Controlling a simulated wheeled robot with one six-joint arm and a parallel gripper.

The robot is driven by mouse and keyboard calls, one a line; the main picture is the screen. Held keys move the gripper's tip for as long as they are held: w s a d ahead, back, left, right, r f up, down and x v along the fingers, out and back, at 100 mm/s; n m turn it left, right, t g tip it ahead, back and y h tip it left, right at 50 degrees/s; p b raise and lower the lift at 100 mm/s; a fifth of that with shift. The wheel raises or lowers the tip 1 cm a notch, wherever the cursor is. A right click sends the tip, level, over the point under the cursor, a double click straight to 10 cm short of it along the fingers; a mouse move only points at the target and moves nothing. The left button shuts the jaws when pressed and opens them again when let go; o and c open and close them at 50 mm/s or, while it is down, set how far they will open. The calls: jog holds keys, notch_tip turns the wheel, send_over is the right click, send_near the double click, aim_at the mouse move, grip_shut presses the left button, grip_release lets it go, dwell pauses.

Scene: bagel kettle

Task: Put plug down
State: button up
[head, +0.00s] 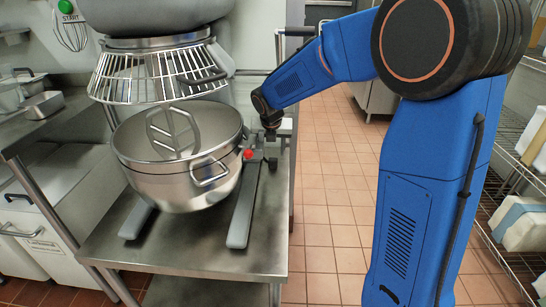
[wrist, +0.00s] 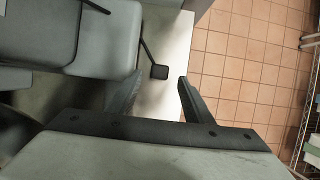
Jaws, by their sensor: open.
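A small black plug (wrist: 159,72) shows in the wrist view at the end of a dark cable (wrist: 147,50). It appears to lie on the bare steel table top (wrist: 172,30), near the table's right edge. My gripper (wrist: 160,77) is open, and the plug is seen in the gap between its fingertips, apart from both fingers. In the head view my gripper (head: 271,133) points down beside the mixer, over the table's right side. I cannot make out the plug in the head view.
A large mixer with a steel bowl (head: 180,150), a wire guard (head: 155,75) and a red knob (head: 248,154) stands left of my gripper. The table (head: 190,245) is clear in front. Tiled floor (head: 330,190) lies right; a wire rack (head: 500,215) stands far right.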

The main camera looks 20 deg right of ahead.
jog(key=s+d+r+m, duration=0.3)
jog(key=s+r+m, duration=0.55)
jog(key=s, duration=0.35)
jog(key=s+d+f+m, duration=0.1)
jog(key=s+d+m, duration=0.1)
jog(key=s+m, duration=1)
jog(key=s+d+f+m+y, duration=0.1)
jog(key=s+d+m, duration=0.1)
jog(key=s+m, duration=1)
jog(key=s, duration=0.5)
jog(key=shift+d+f+t, duration=0.3)
jog(key=shift+d+f, duration=0.05)
jog(key=shift+d, duration=0.05)
